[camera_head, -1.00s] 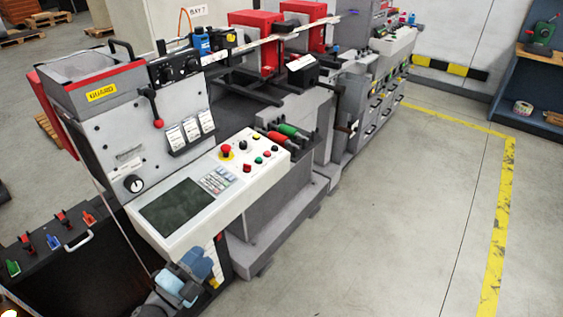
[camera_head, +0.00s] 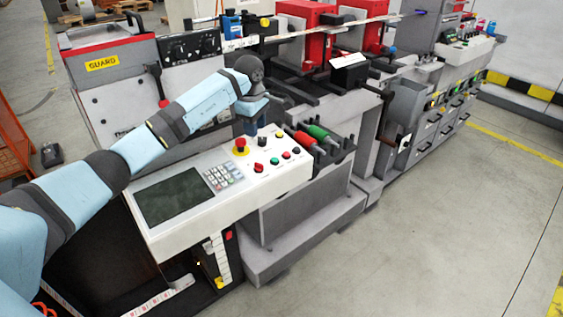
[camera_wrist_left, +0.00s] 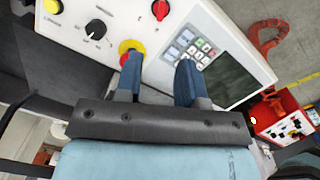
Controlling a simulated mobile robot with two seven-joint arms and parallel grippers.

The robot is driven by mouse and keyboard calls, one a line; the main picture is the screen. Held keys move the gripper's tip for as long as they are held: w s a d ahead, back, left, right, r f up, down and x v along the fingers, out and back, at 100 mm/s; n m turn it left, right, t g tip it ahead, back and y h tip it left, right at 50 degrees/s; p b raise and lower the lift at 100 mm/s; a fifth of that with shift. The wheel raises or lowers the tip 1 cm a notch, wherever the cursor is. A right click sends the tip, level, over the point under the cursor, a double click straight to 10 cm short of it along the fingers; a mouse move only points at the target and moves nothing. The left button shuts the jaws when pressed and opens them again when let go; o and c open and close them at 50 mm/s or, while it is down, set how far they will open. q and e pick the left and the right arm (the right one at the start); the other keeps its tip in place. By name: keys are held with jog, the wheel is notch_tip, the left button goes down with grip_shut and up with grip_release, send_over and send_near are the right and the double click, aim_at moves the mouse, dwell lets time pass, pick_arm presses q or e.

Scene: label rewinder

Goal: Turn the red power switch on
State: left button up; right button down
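The red switch (camera_head: 259,168) sits on the white control panel (camera_head: 205,205), below the red emergency-stop button with a yellow base (camera_head: 240,147). In the left wrist view the red switch (camera_wrist_left: 160,10) is at the top edge, beyond the fingertips, and the emergency-stop button (camera_wrist_left: 126,47) is partly covered by one finger. My left gripper (camera_wrist_left: 157,72) is open and empty, its two blue fingers apart. In the head view my left gripper (camera_head: 250,120) hangs above the panel's back edge, apart from the red switch. I cannot read the switch's position. My right gripper is not in view.
A screen (camera_head: 170,197) and a keypad (camera_head: 222,175) fill the panel's left part. Small buttons, a black knob (camera_head: 262,141) and red and green handles (camera_head: 318,132) are close by. A grey guard box (camera_head: 108,60) stands behind my arm. Floor is free at right.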

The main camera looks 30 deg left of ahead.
aim_at(258, 163)
pick_arm(q)
jog(key=f, duration=0.4)
jog(key=f+p, duration=0.1)
jog(key=f, duration=0.8)
jog(key=shift+w+a+f, duration=0.2)
jog(key=shift+w+f, duration=0.05)
jog(key=shift+w, duration=0.05)
grip_shut()
